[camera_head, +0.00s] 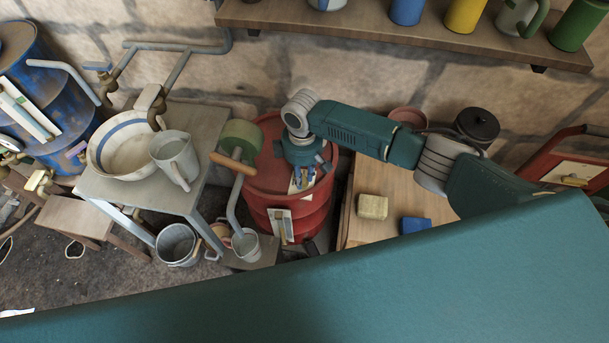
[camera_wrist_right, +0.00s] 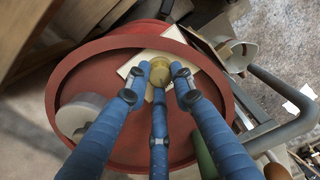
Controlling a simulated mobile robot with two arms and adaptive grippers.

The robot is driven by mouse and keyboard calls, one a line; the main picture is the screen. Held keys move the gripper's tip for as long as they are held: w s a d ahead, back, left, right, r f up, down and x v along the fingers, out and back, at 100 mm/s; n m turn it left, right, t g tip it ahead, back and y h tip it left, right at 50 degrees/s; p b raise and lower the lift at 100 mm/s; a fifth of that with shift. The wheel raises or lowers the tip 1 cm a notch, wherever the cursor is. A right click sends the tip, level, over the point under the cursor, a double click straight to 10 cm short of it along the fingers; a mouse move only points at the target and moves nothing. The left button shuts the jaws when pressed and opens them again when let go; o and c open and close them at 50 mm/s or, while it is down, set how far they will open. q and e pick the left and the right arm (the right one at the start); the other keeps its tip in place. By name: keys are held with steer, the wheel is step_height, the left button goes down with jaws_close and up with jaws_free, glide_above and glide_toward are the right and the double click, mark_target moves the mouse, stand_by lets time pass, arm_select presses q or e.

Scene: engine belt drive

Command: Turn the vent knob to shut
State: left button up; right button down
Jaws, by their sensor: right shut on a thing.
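A red drum (camera_head: 270,180) stands against the wall. In the head view, my right gripper (camera_head: 302,181) reaches down over the right side of its top, by a pale plate partly hidden by the fingers. In the right wrist view, the drum's red rim (camera_wrist_right: 75,90) rings its top. There the three blue fingers of my right gripper (camera_wrist_right: 159,80) close around a brass-coloured round knob (camera_wrist_right: 160,66) in front of the pale plate (camera_wrist_right: 180,57). The fingers hide the knob's lower part, and its turn position cannot be told. My left gripper is not in view.
A green-ended valve with a wooden handle (camera_head: 232,163) and bent pipe stands left of the gripper. A grey table (camera_head: 200,120) holds a basin and mug. A wooden surface (camera_head: 380,233) with a yellow sponge (camera_head: 373,207) and a blue block (camera_head: 415,225) lies right. A shelf (camera_head: 400,40) hangs above.

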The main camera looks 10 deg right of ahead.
steer(key=n, duration=0.4)
steer(key=shift+s+a+n+p, duration=0.2)
steer(key=shift+s+n+p, duration=0.1)
stand_by(0.5)
steer(key=c, duration=1.5)
jaws_free()
steer(key=shift+s+a+r, duration=0.1)
steer(key=shift+s+r, duration=0.05)
steer(key=shift+r, duration=0.05)
steer(key=shift+w+r, duration=0.2)
steer(key=shift+r, duration=0.3)
steer(key=r, duration=1.1)
steer(key=shift+s+r, duration=0.15)
steer(key=shift+s, duration=0.1)
